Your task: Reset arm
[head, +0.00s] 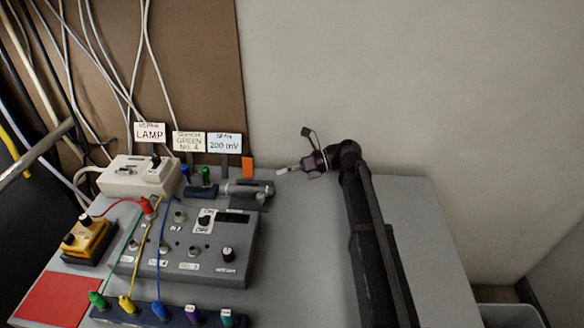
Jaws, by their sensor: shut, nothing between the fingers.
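My gripper (283,171) is in the head view, right of centre, above the back part of the grey bench (300,240). It points left, with its pale tip near the right end of a small grey cylinder device (248,188), apart from it. The gripper is shut and holds nothing. My dark arm runs from the bottom of the picture up to it. The fingers are small, and their detail is hard to make out.
Left are a grey control box (190,265) with coloured cables, a cream lamp unit (138,178), a yellow box (90,240) and a connector strip (175,316). Label cards (188,141) stand behind. A red pad (58,299) lies front left. Bench between control box and arm is clear.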

